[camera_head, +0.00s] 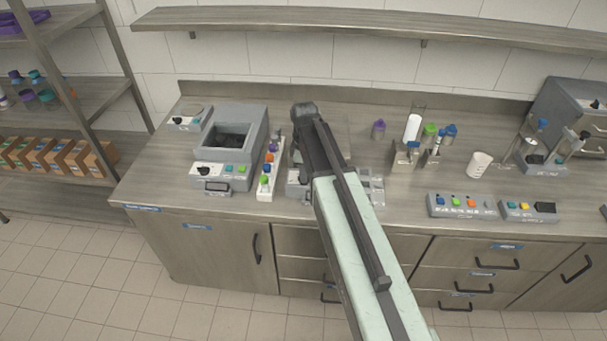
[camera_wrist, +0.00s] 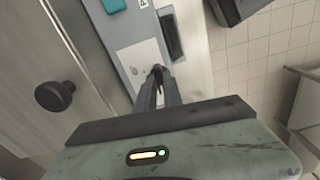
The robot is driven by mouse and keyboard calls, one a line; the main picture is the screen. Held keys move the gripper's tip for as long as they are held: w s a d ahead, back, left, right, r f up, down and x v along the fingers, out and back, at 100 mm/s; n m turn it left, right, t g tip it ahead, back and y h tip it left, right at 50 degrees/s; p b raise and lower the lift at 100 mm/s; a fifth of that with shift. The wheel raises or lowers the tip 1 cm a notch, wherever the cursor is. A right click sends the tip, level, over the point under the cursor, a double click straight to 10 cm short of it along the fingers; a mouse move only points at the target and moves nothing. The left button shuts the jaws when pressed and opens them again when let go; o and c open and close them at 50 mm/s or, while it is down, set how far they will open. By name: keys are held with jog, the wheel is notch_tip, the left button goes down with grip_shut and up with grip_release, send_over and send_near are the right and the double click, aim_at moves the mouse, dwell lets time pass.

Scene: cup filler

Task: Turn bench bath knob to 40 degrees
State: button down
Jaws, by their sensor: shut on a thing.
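In the wrist view, my gripper (camera_wrist: 158,84) is shut on a small knob (camera_wrist: 157,68) on a pale plate of a grey panel (camera_wrist: 131,30). The fingertips hide most of the knob, and its pointer angle cannot be read. In the head view, my arm covers much of a grey device (camera_head: 294,188) at the bench front; my gripper is hidden there. A grey box with an open well (camera_head: 258,128) stands left of it, with a black-and-white knob (camera_head: 205,170).
A white strip with coloured buttons (camera_head: 264,192) stands left of my arm. A rack with a white tube (camera_head: 412,127), a white cup (camera_head: 479,165) and button boxes (camera_head: 462,206) stand to the right. A shelf (camera_head: 360,25) runs above.

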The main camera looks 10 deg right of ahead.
jog(key=m, duration=1)
jog(key=shift+m, duration=0.3)
dwell(0.5)
jog(key=c, duration=1.5)
grip_release()
notch_tip(320, 180, up, 8)
jog(key=p, duration=0.8)
